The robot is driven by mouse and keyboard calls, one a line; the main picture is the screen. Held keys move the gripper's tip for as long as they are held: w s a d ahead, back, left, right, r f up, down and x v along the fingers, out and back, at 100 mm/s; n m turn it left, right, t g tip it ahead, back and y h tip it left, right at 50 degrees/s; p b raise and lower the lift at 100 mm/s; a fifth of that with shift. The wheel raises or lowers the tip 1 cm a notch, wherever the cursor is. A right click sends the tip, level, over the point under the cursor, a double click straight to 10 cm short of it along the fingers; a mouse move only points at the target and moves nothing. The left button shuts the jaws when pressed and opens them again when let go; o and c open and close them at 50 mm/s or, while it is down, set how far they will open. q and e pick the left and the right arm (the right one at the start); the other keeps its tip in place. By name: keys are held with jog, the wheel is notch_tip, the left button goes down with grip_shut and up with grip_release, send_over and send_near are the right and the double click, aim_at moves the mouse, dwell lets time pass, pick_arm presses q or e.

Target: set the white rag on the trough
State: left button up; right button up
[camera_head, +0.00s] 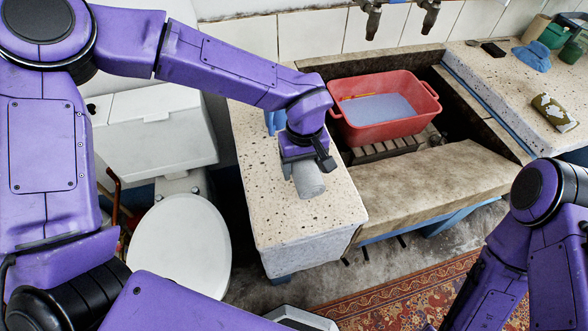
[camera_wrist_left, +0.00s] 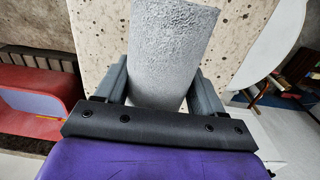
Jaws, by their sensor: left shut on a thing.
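The white rag (camera_head: 309,182) looks like a rolled, pale grey-white cylinder with a rough surface. My left gripper (camera_head: 301,163) is shut around it, over the left speckled counter. In the left wrist view the rag (camera_wrist_left: 168,50) sits between the two grey fingers (camera_wrist_left: 160,88). I cannot tell whether its lower end touches the counter. The stone trough (camera_head: 430,182) lies to the right of the gripper, with a broad brownish front ledge. My right arm shows at the lower right, but its gripper is not in view.
Taps (camera_head: 370,18) hang above. The left speckled counter (camera_head: 300,232) is clear in front. The right counter (camera_head: 480,75) holds a blue cloth (camera_head: 532,57) and a patterned item (camera_head: 553,112).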

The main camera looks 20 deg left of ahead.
pick_arm(q)
jog(key=shift+w+a+f, duration=0.1)
jog(key=shift+a+f, duration=0.05)
jog(key=shift+f, duration=0.25)
notch_tip(320, 180, down, 4)
jog(key=shift+a+r, duration=0.1)
jog(key=shift+r, duration=0.15)
jog(key=shift+a+f, duration=0.2)
jog(key=shift+f, duration=0.05)
jog(key=shift+d+f, duration=0.1)
jog(key=o, duration=1.1)
jog(key=shift+c, duration=0.2)
jog(key=shift+o, duration=0.5)
